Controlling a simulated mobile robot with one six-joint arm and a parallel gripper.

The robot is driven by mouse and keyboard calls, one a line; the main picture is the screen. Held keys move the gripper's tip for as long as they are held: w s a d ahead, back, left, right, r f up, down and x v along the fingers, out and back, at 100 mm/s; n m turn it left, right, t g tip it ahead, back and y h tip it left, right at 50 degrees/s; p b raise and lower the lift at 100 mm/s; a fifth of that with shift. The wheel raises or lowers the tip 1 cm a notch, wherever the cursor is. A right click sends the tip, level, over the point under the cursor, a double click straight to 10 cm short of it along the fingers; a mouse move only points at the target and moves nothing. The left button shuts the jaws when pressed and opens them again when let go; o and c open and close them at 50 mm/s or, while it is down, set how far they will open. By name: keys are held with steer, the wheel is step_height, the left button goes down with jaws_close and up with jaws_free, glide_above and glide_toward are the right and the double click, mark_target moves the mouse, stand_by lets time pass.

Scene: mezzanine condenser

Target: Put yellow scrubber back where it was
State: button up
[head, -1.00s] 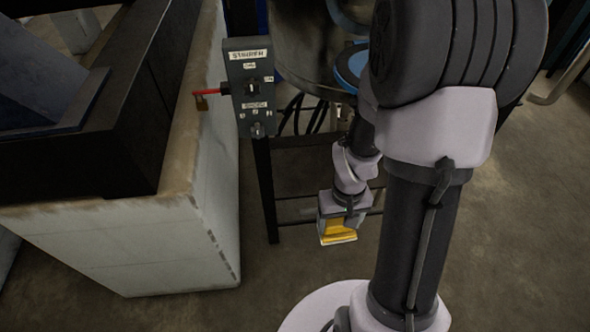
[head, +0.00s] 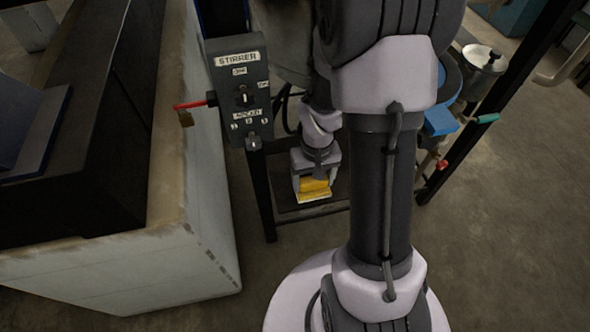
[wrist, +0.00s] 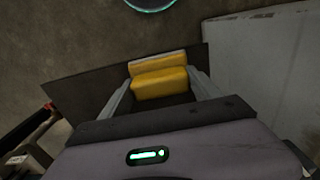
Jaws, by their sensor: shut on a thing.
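The yellow scrubber (head: 314,188) is a yellow block with a pale layer on one face. It also shows in the wrist view (wrist: 160,82). My gripper (head: 313,183) is shut on it, with one finger on each side. In the head view it hangs over a low dark shelf (head: 286,212) of the black stand. In the wrist view a dark flat panel (wrist: 85,97) lies behind the scrubber. I cannot tell whether the scrubber touches the shelf.
A stirrer control box (head: 238,88) with a red lever and padlock stands left of my arm. A pale block wall (head: 200,250) is at left. A blue part (head: 440,122), green-handled valve (head: 487,118) and metal pot (head: 483,60) are at right. Floor at right is open.

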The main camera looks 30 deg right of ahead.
steer(key=w, duration=0.5)
steer(key=w+f+b, duration=0.1)
steer(key=w, duration=0.1)
steer(key=shift+w+a, duration=0.15)
steer(key=shift+a, duration=0.05)
steer(key=shift+w+f, duration=0.15)
steer(key=shift+w, duration=0.1)
steer(key=shift+f+b, duration=0.9)
steer(key=shift+f, duration=0.65)
steer(key=shift+f, duration=0.15)
steer(key=o, duration=1.3)
